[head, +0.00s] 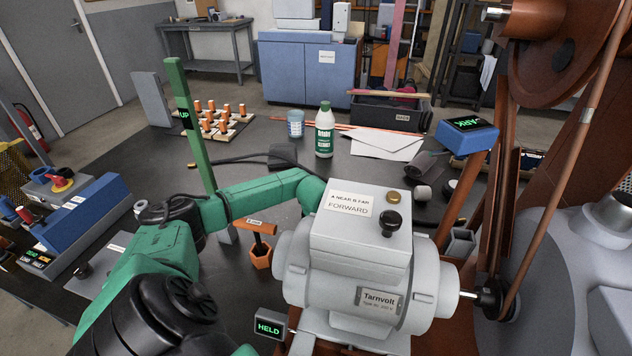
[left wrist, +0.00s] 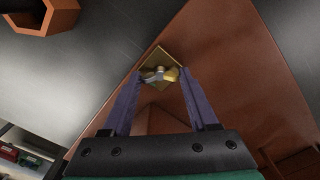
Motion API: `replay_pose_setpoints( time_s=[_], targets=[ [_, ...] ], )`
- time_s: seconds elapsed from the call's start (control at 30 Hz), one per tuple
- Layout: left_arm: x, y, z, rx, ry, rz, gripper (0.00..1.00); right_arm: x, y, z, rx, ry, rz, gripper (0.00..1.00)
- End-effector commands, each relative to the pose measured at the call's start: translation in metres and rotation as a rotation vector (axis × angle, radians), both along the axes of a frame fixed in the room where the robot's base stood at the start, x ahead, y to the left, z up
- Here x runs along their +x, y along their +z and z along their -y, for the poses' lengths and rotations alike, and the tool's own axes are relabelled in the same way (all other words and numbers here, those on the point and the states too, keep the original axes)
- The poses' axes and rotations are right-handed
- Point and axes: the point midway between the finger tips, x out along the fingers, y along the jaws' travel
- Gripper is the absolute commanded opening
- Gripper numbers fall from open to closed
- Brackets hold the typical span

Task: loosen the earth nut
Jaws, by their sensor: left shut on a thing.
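The earth nut (left wrist: 160,74) is a small wing nut, part brass and part pale, on a square brass plate (left wrist: 155,58) fixed to a red-brown surface. My left gripper (left wrist: 164,78) has its two fingertips on either side of the nut's wings and is shut on it. In the head view my green left arm reaches in from the left. Its gripper and the nut are hidden there behind the grey motor (head: 345,275) and its box marked FORWARD (head: 350,205). My right gripper is in neither view.
An orange T-handled tool stands in a hexagonal orange holder (head: 260,256) left of the motor. A small sign reads HELD (head: 270,327). A green post marked UP (head: 178,85) stands behind my arm. A belt and flywheel (head: 555,45) crowd the right.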

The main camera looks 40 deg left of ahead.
Motion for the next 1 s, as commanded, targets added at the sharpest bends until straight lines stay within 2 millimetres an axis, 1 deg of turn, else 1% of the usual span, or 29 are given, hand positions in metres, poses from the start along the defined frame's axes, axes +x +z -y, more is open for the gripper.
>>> replay_pose_setpoints(
  time_s=[0.03,0.33,0.83,0.87,0.9,0.93,1.0],
  targets=[
    [0.0019,0.0032,-0.0019,0.003,0.029,0.007,0.04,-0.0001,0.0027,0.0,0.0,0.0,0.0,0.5],
    [0.002,0.0026,-0.0023,0.004,0.138,0.007,0.04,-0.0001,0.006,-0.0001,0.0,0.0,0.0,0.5],
    [0.0022,0.0024,-0.0025,0.004,0.155,0.008,0.04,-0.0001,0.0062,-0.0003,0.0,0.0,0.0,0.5],
    [0.0021,0.0024,-0.0025,0.004,0.155,0.008,0.71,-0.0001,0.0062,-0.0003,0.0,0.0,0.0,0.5],
    [0.0021,0.0023,-0.0024,0.004,0.154,0.007,0.87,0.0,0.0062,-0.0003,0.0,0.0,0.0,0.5],
    [0.0019,0.0021,-0.0022,0.004,0.154,0.007,0.9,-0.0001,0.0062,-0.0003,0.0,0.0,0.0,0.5],
    [0.0015,0.0016,-0.0018,0.003,0.154,0.005,0.9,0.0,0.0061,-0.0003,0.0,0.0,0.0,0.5]
  ],
)
